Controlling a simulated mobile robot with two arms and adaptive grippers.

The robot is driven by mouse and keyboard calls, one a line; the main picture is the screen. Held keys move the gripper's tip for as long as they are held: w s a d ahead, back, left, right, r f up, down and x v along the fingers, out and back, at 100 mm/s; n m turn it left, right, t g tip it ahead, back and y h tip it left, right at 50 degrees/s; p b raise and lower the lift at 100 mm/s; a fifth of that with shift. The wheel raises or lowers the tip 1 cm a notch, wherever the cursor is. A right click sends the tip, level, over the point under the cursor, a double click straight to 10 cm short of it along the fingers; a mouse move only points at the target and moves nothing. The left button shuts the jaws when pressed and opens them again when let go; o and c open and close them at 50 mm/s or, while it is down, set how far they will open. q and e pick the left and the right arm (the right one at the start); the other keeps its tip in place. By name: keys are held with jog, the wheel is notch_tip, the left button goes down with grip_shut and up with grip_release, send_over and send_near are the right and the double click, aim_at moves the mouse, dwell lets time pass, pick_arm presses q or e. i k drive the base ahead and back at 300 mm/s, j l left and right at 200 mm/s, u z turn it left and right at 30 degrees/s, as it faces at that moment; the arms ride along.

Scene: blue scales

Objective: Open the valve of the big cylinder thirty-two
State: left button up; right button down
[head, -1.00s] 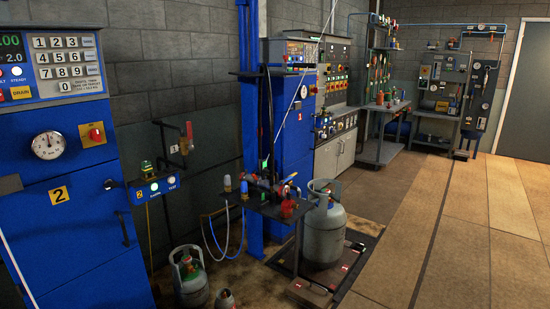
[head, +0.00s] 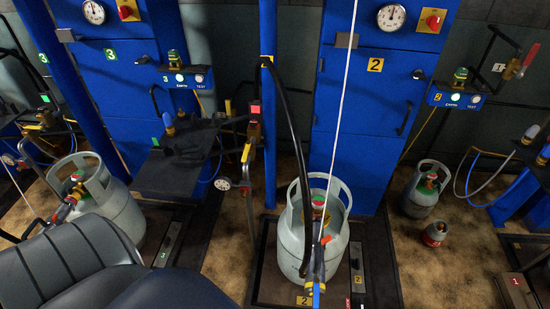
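A big grey gas cylinder (head: 290,245) stands upright on the scale marked 2, in the lower middle of the head view. Its valve (head: 318,203), with red and green parts, sits inside the cylinder's collar. A yellow and blue hose coupling (head: 314,277) hangs in front of this cylinder. A second big grey cylinder (head: 118,212) stands at the left, with a red and green valve (head: 77,184) inside its collar. I cannot read the number thirty-two on either one. Neither of my grippers is in view.
Blue cabinets (head: 365,140) stand along the back. A dark shelf (head: 165,178) and hanging hoses lie between the big cylinders. Small cylinders (head: 424,190) stand on the floor at right, where some floor (head: 440,265) is clear. Dark grey padded shapes cover the lower left.

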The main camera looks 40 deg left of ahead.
aim_at(318, 202)
jog(key=u, duration=0.75)
